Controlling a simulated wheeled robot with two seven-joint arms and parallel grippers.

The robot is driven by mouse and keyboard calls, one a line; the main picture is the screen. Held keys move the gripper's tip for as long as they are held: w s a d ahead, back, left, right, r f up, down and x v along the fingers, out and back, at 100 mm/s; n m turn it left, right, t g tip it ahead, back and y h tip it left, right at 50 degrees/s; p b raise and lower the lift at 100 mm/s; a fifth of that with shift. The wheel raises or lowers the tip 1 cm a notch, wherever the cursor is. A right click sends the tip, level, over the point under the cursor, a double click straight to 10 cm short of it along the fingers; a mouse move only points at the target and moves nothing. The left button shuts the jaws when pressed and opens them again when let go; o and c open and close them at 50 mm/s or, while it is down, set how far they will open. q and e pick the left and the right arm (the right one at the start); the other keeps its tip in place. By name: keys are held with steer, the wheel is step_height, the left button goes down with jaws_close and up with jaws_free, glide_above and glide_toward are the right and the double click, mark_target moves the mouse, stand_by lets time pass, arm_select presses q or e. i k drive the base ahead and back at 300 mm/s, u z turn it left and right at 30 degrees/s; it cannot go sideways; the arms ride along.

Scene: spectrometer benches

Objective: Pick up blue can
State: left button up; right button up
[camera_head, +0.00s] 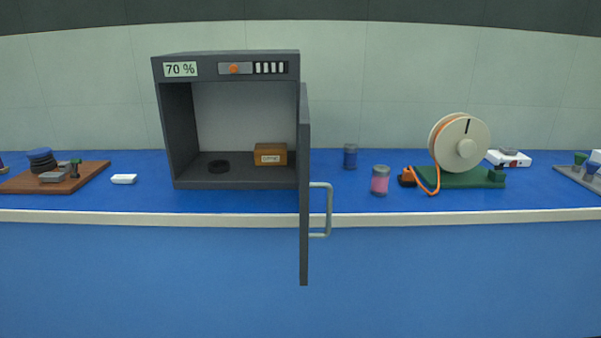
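A small dark blue can (350,157) with a grey top stands upright on the blue bench, toward the back. It is right of the cabinet's open door and left of the cable reel. Neither of my grippers shows in the head view.
A pink can (380,181) stands in front and right of the blue can. A cable reel (462,143) is farther right.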

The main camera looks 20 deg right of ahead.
mark_target(351, 150)
steer(key=u, duration=0.8)
steer(key=k, duration=0.15)
steer(key=z, duration=1.7)
steer(key=i, duration=0.75)
steer(key=z, duration=0.05)
